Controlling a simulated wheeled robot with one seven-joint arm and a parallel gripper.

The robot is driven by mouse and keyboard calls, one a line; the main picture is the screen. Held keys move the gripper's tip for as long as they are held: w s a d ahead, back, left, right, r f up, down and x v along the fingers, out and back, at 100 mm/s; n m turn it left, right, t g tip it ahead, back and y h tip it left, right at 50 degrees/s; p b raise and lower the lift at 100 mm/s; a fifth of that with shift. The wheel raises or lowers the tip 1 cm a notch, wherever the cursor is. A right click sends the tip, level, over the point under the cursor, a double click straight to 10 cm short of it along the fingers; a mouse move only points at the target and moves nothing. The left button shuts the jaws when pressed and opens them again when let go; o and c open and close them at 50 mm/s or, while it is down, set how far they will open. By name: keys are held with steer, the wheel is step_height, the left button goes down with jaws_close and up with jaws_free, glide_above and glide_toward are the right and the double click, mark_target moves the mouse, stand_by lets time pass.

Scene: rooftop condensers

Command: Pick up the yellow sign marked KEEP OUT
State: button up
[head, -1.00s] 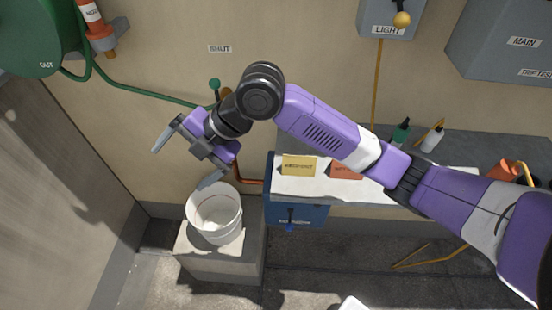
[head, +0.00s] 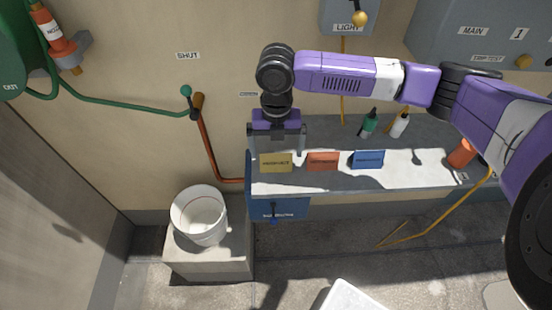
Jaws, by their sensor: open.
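The yellow sign (head: 276,163) stands at the left end of the grey shelf (head: 340,187). Its lettering is too small to read. An orange-red sign (head: 322,162) and a blue sign (head: 368,160) stand in a row to its right. My gripper (head: 276,150) points down with its fingers spread, one on either side in the picture, just above or behind the yellow sign. It holds nothing. I cannot tell the exact depth gap between the fingers and the sign.
Green-capped (head: 370,123) and white (head: 400,125) bottles stand at the shelf's back, with an orange object (head: 462,152) at right. A white bucket (head: 199,215) sits on a block at lower left. A brown pipe (head: 207,140) runs down the wall left of the shelf.

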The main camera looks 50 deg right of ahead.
mark_target(276, 154)
steer(key=shift+a+f, duration=0.1)
steer(key=shift+f, duration=1.45)
steer(key=c, duration=1.3)
